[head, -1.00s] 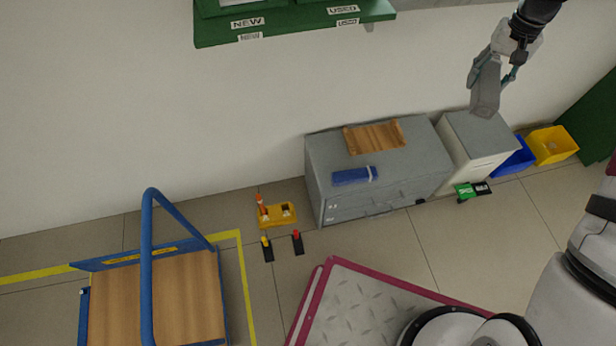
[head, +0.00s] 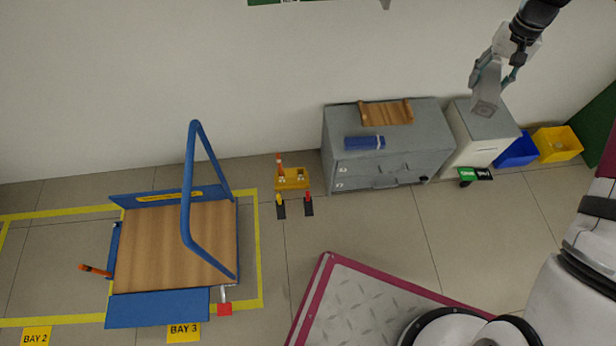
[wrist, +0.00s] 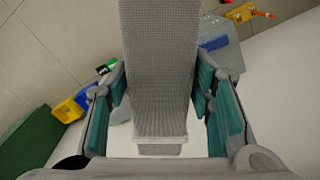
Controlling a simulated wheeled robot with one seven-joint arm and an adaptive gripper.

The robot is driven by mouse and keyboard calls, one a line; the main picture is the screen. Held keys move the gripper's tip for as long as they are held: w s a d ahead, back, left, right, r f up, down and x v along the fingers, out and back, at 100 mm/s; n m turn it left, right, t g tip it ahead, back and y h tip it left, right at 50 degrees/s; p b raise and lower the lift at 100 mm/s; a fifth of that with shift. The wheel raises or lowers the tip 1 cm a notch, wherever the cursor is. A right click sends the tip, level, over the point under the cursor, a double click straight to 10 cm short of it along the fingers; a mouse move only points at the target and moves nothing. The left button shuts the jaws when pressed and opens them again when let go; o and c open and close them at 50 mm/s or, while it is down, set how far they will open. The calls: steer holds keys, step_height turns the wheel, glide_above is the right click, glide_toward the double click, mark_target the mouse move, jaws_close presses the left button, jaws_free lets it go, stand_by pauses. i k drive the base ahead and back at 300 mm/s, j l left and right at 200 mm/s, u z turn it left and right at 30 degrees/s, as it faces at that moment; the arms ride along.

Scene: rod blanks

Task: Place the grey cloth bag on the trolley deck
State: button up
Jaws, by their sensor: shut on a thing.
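The grey cloth bag (head: 485,98) hangs in my gripper (head: 496,74), high in front of the wall at the upper right of the head view. In the wrist view the bag (wrist: 160,70) fills the middle, between the teal pads of my gripper (wrist: 163,100). The gripper is shut on it. The trolley deck (head: 170,245) is a bare brown wood surface at the left of the head view, far from the bag. The trolley's blue handle (head: 187,185) arches over the deck's right part.
A grey cabinet (head: 400,150) bears a wooden rack (head: 387,112) and a blue roll (head: 364,142). A pale cabinet (head: 480,135) and blue and yellow bins (head: 558,144) stand right. A yellow holder (head: 292,179) is on the floor.

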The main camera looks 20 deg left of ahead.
mark_target(162, 252)
steer(key=k+u, duration=0.15)
steer(key=k, duration=0.3)
steer(key=k+j+u, duration=0.2)
steer(key=k, duration=0.25)
steer(key=k+u, duration=0.15)
steer(key=k, duration=0.3)
steer(key=k+j+u, duration=0.1)
steer(key=j, duration=0.3)
steer(key=k+j+u, duration=0.15)
steer(key=j, duration=0.25)
steer(key=k+j+u, duration=0.1)
steer(key=j, duration=0.3)
steer(key=j+u, duration=0.1)
steer(key=j, duration=0.35)
steer(key=i+j+u, duration=0.15)
steer(key=j, duration=0.2)
steer(key=i+j+u, duration=0.15)
steer(key=i+j, duration=0.15)
steer(key=i+u, duration=0.1)
steer(key=i, duration=0.15)
